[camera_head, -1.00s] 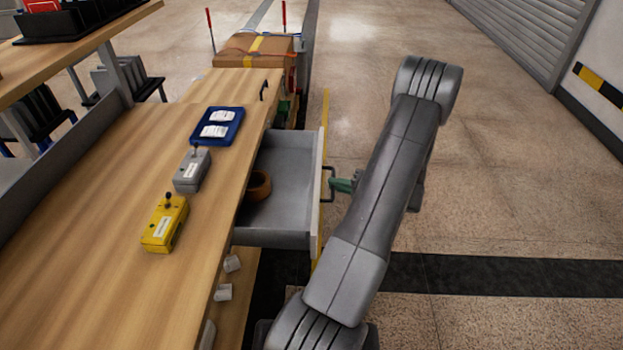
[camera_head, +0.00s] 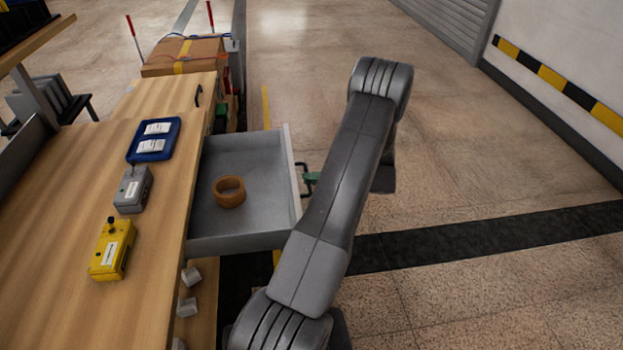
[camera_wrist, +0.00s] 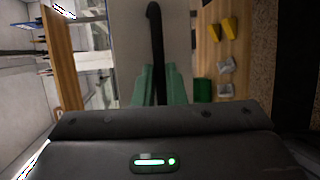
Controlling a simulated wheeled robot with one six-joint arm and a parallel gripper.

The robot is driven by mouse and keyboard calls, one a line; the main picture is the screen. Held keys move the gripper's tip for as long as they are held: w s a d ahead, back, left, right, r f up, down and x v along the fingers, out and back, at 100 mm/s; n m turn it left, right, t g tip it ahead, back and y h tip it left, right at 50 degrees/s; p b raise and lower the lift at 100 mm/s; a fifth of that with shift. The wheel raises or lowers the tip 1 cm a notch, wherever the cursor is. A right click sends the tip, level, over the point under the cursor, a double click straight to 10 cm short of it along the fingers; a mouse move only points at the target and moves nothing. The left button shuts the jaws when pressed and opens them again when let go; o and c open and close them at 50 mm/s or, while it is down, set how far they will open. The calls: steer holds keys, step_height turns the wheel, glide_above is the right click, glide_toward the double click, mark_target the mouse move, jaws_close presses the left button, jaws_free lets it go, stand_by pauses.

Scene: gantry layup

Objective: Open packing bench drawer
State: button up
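The packing bench drawer (camera_head: 235,228) is pulled out from under the wooden bench top, and its grey inside shows in the head view. A brown ring, like a tape roll (camera_head: 229,192), lies in it. My gripper (camera_head: 310,178) is at the drawer's front, on its dark bar handle (camera_head: 302,166); my arm hides part of it. In the wrist view the green fingers of my gripper (camera_wrist: 160,85) lie on both sides of the dark handle bar (camera_wrist: 155,40), close against it. The drawer front (camera_wrist: 125,45) is a pale panel behind the bar.
On the bench top (camera_head: 80,190) are a blue tray (camera_head: 154,140), a grey box (camera_head: 133,190) and a yellow box (camera_head: 112,250). A cardboard box (camera_head: 183,55) stands beyond the bench. The floor to the right is clear.

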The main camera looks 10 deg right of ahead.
steer(key=o, duration=0.4)
steer(key=v, duration=1.3)
steer(key=shift+s+d+r, duration=0.1)
steer(key=shift+s+d, duration=0.1)
steer(key=shift+d, duration=0.15)
steer(key=x, duration=1.4)
steer(key=shift+a, duration=0.3)
